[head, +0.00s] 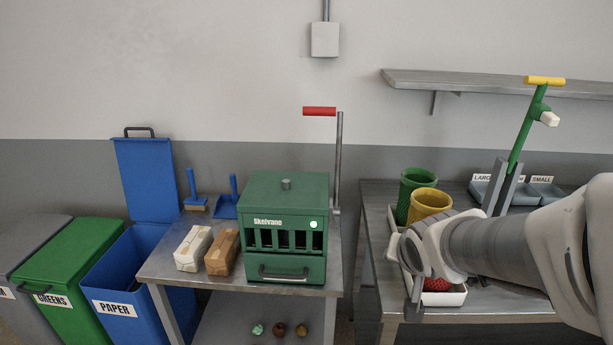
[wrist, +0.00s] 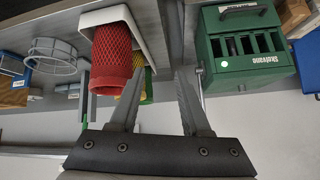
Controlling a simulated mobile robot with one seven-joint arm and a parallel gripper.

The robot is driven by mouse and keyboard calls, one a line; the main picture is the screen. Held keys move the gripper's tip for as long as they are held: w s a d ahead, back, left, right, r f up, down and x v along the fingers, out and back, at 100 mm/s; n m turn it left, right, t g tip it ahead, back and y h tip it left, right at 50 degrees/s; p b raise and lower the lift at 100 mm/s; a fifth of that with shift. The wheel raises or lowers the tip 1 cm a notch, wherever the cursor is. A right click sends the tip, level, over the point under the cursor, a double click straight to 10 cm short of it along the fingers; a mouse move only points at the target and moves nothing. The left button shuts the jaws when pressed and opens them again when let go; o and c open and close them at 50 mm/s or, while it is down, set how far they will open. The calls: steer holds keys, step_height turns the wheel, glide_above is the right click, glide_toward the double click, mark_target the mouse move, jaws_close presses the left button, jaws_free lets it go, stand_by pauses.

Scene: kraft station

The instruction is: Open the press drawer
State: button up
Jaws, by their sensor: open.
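The green press (head: 287,215), marked Skelvane, stands on the metal table at the centre of the head view. Its drawer (head: 285,268) is at the bottom front, with a dark bar handle (head: 284,275), and looks closed. In the wrist view the press (wrist: 245,48) appears upside down at the upper right, its handle (wrist: 243,9) near the top edge. My gripper (head: 412,300) is to the right of the press, over the right-hand table and apart from the handle. In the wrist view its two fingers (wrist: 158,75) are spread, with nothing held between them.
A white tray (head: 452,299) holds a red mesh cup (wrist: 110,50) close to my fingers. Green (head: 418,181) and yellow (head: 431,203) cups stand behind. Two wrapped blocks (head: 222,251) sit left of the press. A gap separates the two tables. A red-handled lever (head: 319,111) rises behind the press.

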steer(key=w+a+f+m+y+b, duration=0.1)
steer(key=w+a+f+b, duration=0.15)
steer(key=w+f, duration=0.4)
steer(key=m+t+y+b, duration=0.3)
steer(key=m+y+b, duration=0.3)
steer(key=y+b, duration=0.5)
glide_toward(283, 276)
steer(key=b+x, duration=0.3)
steer(key=x, duration=0.7)
steer(key=shift+w+a+f+b, duration=0.1)
steer(key=shift+w+f+b, duration=0.15)
steer(key=shift+w+b, duration=0.05)
steer(key=shift+c, duration=0.3)
jaws_close()
